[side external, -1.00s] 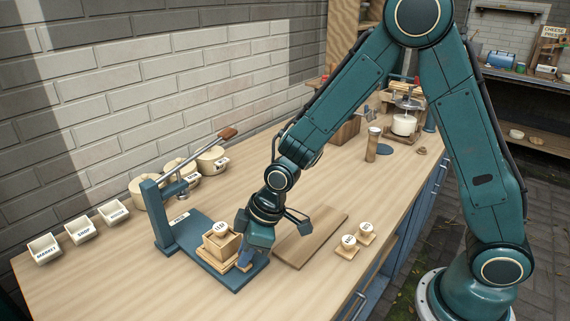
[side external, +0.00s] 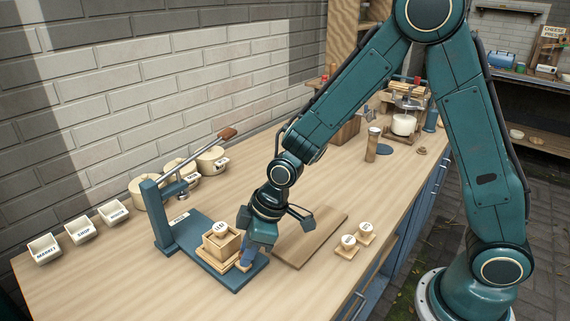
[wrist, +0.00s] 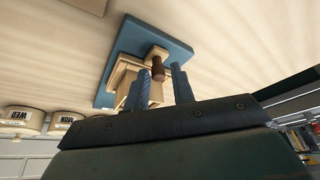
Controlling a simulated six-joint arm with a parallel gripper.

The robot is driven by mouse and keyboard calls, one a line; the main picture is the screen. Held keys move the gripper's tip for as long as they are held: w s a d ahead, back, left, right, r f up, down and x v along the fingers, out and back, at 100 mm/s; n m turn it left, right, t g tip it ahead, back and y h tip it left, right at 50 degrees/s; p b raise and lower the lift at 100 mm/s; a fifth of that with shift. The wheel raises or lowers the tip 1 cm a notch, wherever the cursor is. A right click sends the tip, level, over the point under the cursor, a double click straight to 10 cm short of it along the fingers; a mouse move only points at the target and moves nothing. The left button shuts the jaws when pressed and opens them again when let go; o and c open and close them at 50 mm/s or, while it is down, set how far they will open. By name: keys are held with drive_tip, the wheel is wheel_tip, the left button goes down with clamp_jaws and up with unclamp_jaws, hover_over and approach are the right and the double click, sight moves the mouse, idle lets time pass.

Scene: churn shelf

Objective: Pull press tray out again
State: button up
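The press tray (side external: 223,265) is a pale wooden board on the blue press base (side external: 190,255), clear of the post. A square wooden mould (side external: 216,248) with a round labelled knob (side external: 220,229) stands on it. In the wrist view the tray's brown peg handle (wrist: 158,70) shows near my fingertips. My gripper (side external: 246,262) is low at the tray's right end. In the wrist view its two fingers (wrist: 162,75) are apart, with the peg between their tips and a visible gap on the right side. The contact at the peg is unclear.
The press lever (side external: 205,150) slants up over the base. Round tubs (side external: 210,160) stand behind the press. Labelled white bins (side external: 80,232) are at the left. A wooden board (side external: 308,238) and two labelled knobs (side external: 357,240) lie to the right.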

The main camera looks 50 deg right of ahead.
drive_tip(key=v, duration=1.3)
drive_tip(key=shift+s, duration=0.1)
drive_tip(key=s+d+r+m+t+h, duration=0.1)
drive_tip(key=s+d+r+m, duration=0.3)
drive_tip(key=s, duration=0.5)
drive_tip(key=s+d+r+m+t+h, duration=0.1)
drive_tip(key=s+d+r+m+h, duration=0.1)
drive_tip(key=s+d+r+m, duration=0.2)
drive_tip(key=shift+s+d+r+m, duration=0.35)
drive_tip(key=shift+s+d+m, duration=0.15)
drive_tip(key=shift+s+d, duration=1.7)
drive_tip(key=shift+s+a, duration=0.25)
drive_tip(key=shift+a, duration=0.05)
